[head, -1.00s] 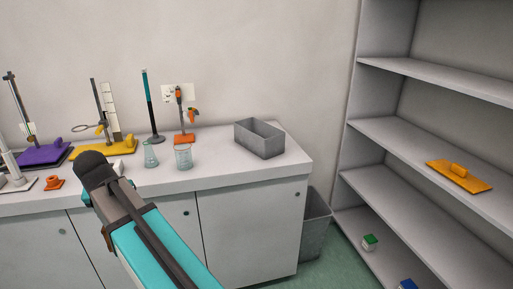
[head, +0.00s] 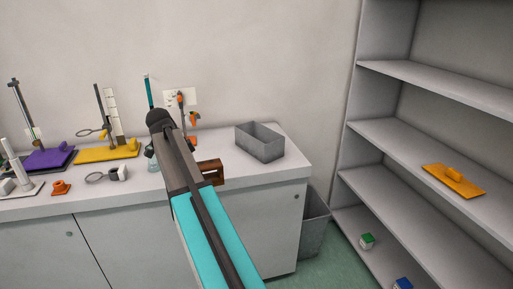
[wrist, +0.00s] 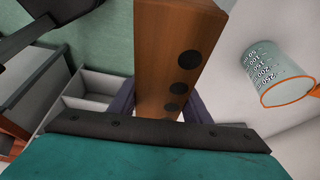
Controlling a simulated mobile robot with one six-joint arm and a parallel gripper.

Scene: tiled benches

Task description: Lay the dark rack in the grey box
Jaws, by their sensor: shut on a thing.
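The dark rack is a brown wooden block with a row of dark round holes. In the wrist view the rack (wrist: 165,35) stands between the two fingers of my gripper (wrist: 158,104), which is shut on it. In the head view the rack (head: 211,169) shows partly behind my arm, above the front part of the bench. My fingers are hidden there. The grey box (head: 267,154) is an open rectangular box on the bench's right end. The rack is to its left and nearer to me, apart from it. The box looks empty as far as I can see.
A beaker (wrist: 275,75) with an orange rim shows right of the rack in the wrist view. An orange clamp stand (head: 182,108) is left of the box. Stands with purple (head: 42,159) and yellow (head: 95,154) bases are farther left. A shelf unit (head: 400,139) stands right.

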